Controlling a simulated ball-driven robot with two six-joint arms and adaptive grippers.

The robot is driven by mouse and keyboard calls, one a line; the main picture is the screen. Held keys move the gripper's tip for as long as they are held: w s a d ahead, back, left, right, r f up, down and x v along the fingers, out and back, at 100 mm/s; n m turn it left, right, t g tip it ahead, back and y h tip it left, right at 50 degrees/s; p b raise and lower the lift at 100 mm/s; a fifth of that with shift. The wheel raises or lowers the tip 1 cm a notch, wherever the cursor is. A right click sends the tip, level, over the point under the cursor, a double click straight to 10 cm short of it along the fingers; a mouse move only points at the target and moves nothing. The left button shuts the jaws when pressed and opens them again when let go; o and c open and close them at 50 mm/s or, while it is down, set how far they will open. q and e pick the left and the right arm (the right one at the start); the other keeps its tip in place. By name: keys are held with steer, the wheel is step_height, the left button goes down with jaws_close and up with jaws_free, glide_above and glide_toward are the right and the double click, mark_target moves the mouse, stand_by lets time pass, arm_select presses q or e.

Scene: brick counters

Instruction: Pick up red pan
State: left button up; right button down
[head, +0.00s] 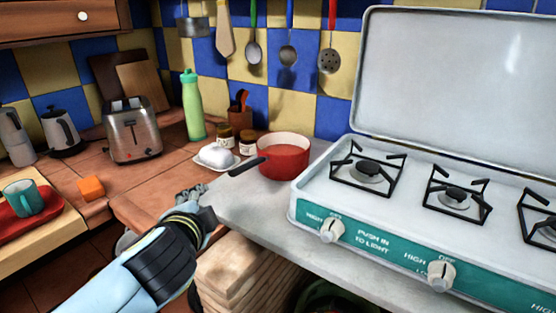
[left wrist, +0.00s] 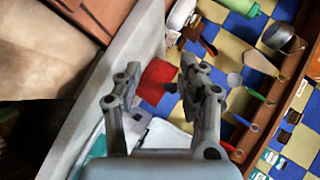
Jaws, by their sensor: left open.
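The red pan (head: 285,160) sits upright on the grey counter, just left of the stove. Its dark handle (head: 247,166) points left towards the counter's front edge. In the left wrist view the pan (left wrist: 157,80) shows as a red patch between and beyond my fingers, partly covered by them. My left gripper (head: 191,192) is near the counter's front edge, left of and nearer than the handle, apart from the pan. In the left wrist view its two fingers (left wrist: 159,70) are spread with nothing held between them. My right gripper is in neither view.
A white butter dish (head: 217,156) and small jars (head: 225,136) stand close behind the handle. The white stove (head: 320,190) borders the pan on the right. A toaster (head: 132,130), green bottle (head: 193,105) and orange block (head: 91,188) are left. Utensils hang above.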

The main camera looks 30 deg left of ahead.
mark_target(254, 166)
arm_select(q)
steer(key=w+d+m+t, duration=0.1)
steer(key=w+m, duration=0.1)
steer(key=w+d+r+m+t+h, duration=0.1)
steer(key=w+m, duration=0.2)
steer(key=w+d+m+t+h, duration=0.1)
steer(key=w+d+m+t, duration=0.1)
steer(key=shift+w+r+m, duration=0.15)
steer(key=shift+r+m, duration=0.15)
steer(key=x, duration=0.8)
steer(key=p+x, duration=0.1)
steer(key=x, duration=0.1)
steer(key=shift+w+d+r, duration=0.1)
steer(key=shift+w+r, duration=0.15)
steer(key=shift+r, duration=0.05)
jaws_close()
steer(key=shift+r, duration=0.1)
